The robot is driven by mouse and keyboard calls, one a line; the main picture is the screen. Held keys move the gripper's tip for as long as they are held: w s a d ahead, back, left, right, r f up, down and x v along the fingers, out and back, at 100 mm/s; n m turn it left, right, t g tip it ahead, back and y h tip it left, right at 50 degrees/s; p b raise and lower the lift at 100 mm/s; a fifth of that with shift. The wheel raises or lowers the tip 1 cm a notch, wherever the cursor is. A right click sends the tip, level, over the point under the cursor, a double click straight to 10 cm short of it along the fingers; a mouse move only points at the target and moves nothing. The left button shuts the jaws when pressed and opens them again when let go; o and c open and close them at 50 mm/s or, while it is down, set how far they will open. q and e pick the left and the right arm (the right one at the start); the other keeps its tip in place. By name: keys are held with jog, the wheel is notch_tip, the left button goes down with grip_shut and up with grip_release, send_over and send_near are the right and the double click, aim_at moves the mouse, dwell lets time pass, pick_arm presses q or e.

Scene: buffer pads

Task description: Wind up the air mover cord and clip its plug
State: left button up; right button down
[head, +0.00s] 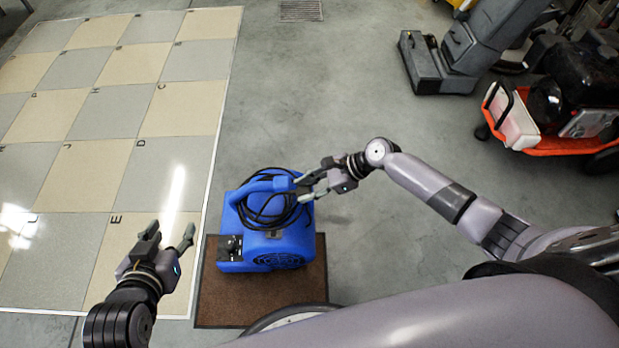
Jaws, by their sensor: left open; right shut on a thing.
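The blue air mover (262,235) stands on a brown mat (225,303) in the middle of the head view. Its black cord (268,212) lies in loops around the handle on top. My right gripper (302,188) is at the upper right of the air mover, beside the cord loops. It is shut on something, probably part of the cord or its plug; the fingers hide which. I cannot make out the plug or a clip. My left gripper (172,238) is open and empty, left of the air mover and apart from it, over the checkered floor.
A checkered tile floor (100,130) with letters and a white border fills the left. A grey floor machine (440,70) and an orange-based machine (550,140) stand at the upper right. A drain grate (301,10) is at the top. The concrete between is clear.

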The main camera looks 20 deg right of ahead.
pick_arm(q)
jog(key=s+a+f+g+y+p, duration=0.1)
jog(key=s+a+f+g+p, duration=0.1)
jog(key=s+g, duration=0.3)
jog(key=s+a+f+g+y+p, duration=0.1)
jog(key=s+a+g+p, duration=0.15)
jog(key=s, duration=0.45)
jog(key=s+d+p+x, duration=0.1)
jog(key=s+p+x, duration=0.1)
jog(key=x, duration=1)
jog(key=shift+f+p, duration=0.6)
jog(key=shift+f, duration=0.05)
pick_arm(e)
jog(key=s+a, duration=0.4)
jog(key=a, duration=0.6)
jog(key=shift+a, duration=0.2)
pick_arm(q)
jog(key=shift+w, duration=0.1)
pick_arm(e)
jog(key=shift+s, duration=0.1)
